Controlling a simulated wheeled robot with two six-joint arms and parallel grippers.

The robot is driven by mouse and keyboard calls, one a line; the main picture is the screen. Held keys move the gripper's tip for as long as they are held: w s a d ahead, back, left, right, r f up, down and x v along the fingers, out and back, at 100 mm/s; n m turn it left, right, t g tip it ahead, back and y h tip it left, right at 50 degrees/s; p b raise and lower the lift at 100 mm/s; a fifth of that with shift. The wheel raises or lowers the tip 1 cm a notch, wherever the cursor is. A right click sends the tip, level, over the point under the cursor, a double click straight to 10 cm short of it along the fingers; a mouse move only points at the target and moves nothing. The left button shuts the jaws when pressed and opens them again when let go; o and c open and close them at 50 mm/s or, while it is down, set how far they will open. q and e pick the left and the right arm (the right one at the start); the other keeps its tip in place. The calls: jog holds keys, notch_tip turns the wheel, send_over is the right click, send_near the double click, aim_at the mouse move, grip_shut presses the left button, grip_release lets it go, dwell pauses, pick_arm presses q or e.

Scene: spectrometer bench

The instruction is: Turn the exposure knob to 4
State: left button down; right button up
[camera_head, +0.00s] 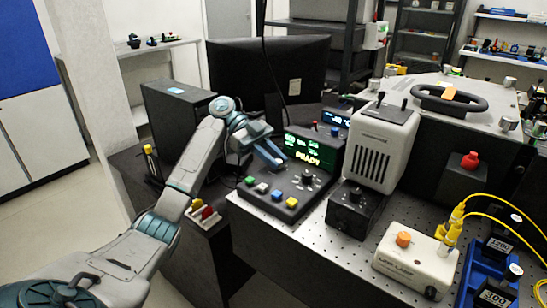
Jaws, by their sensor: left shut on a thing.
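The black control panel (278,203) stands on the front left of the perforated bench, with a green-lit display (306,150) that reads READY. My left gripper (272,157) reaches over the panel's back left, just left of the display. Its fingers are shut on what looks like the exposure knob, which the fingers hide; its setting cannot be read. Another dark knob (307,178) on the panel stands free to the right. My right gripper is not in view.
A black box with a knob (355,194) and a grey vented instrument (382,146) stand right of the panel. A white laser box (416,258) and a blue rack (487,278) are at front right. A monitor (268,72) stands behind. Bare bench (313,232) shows between.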

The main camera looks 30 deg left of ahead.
pick_arm(q)
jog(key=c, duration=1.3)
grip_release()
jog(key=shift+r, duration=0.25)
jog(key=r, duration=0.2)
jog(key=shift+s+d+r+b, duration=0.25)
jog(key=shift+s+r+b, duration=0.1)
jog(key=shift+b, duration=0.05)
jog(key=s+d+r+b, duration=0.1)
jog(key=s+d, duration=0.7)
jog(key=s, duration=0.5)
jog(key=shift+r+b, duration=0.35)
jog(key=shift+b, duration=0.05)
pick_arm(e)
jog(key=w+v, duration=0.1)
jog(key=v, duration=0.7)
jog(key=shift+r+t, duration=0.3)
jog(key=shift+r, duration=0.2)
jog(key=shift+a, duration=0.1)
